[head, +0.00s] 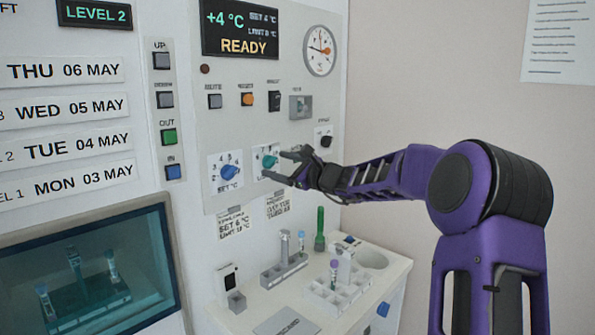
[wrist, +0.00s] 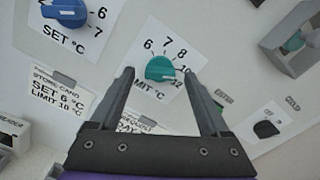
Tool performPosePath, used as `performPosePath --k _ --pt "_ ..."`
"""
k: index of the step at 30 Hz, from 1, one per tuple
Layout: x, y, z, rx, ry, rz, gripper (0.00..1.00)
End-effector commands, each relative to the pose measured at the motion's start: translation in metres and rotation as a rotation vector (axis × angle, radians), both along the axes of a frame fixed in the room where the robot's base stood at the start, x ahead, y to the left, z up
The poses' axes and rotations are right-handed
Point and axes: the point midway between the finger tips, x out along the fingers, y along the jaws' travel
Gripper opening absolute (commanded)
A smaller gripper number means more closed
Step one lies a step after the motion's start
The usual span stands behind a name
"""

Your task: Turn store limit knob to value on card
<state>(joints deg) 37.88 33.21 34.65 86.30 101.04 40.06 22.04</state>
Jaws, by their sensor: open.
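The teal limit knob (wrist: 160,68) sits on a white dial plate with numbers such as 6, 7, 8, 10 and 12, in the wrist view. It also shows in the head view (head: 268,161). Its exact pointer setting is too small to tell. My gripper (wrist: 158,72) is open, with one finger on each side of the knob in the picture; contact cannot be told. In the head view, my gripper (head: 278,165) is right at the limit dial. The store card (wrist: 60,100) reads SET 6 °C, LIMIT 10 °C; it hangs below the dials (head: 235,224).
The blue set knob (head: 229,172) is left of the limit knob. A black knob (head: 326,141) is to the upper right. A display (head: 240,28) reads +4 °C and READY. Below, a counter holds a tube rack (head: 340,290) and a green tube (head: 320,228).

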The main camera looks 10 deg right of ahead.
Motion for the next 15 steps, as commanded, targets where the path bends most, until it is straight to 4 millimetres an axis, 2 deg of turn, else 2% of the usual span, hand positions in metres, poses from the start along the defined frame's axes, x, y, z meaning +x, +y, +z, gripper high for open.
performPosePath --k 5,15 --pt "-0.025 -0.019 -0.001 -0.002 0.0 -0.005 0.8" --pt "-0.095 -0.065 -0.001 -0.002 0.002 -0.007 0.8"
